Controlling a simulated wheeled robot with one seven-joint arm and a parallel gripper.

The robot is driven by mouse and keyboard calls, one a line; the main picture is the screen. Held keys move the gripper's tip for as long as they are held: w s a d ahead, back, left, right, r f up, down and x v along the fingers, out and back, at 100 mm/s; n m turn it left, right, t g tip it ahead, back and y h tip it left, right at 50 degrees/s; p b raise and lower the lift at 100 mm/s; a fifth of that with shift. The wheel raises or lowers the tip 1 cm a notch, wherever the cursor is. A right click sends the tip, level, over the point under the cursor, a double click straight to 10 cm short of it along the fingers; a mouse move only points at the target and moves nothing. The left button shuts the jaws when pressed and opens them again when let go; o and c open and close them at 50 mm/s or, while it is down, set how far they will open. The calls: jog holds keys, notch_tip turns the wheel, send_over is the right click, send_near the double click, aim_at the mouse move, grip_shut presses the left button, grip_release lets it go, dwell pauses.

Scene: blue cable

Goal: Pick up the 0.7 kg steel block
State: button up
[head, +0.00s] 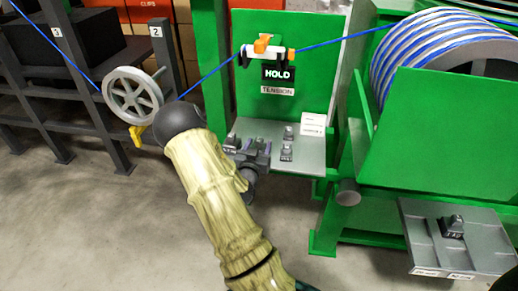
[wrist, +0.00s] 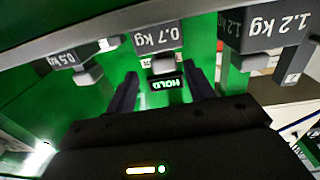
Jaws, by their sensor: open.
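The 0.7 kg steel block (wrist: 158,38) is grey with white lettering and shows upside down at the top middle of the wrist view, its small knob below the label. My gripper (wrist: 162,78) is open, with one dark finger on each side of that knob in the picture; I see no clear contact. The 0.5 kg block (wrist: 82,55) is on the left and the 1.2 kg block (wrist: 262,32) on the right. In the head view my gripper (head: 248,156) is over the left part of the grey shelf (head: 308,165), partly hiding the blocks there.
A green panel with a HOLD sign (head: 278,73) rises behind the shelf. A blue cable (head: 330,42) runs from the drum (head: 420,45) past an orange clamp (head: 262,45) to a grey pulley (head: 132,95). Another block (head: 452,227) sits on a lower right tray (head: 482,240).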

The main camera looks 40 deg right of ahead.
jog(key=x, duration=0.2)
jog(key=b+x, duration=0.1)
jog(key=x, duration=0.2)
jog(key=shift+w+a+f, duration=0.1)
jog(key=shift+w+a, duration=0.05)
jog(key=shift+w, duration=0.15)
jog(key=shift+c, duration=0.2)
grip_shut()
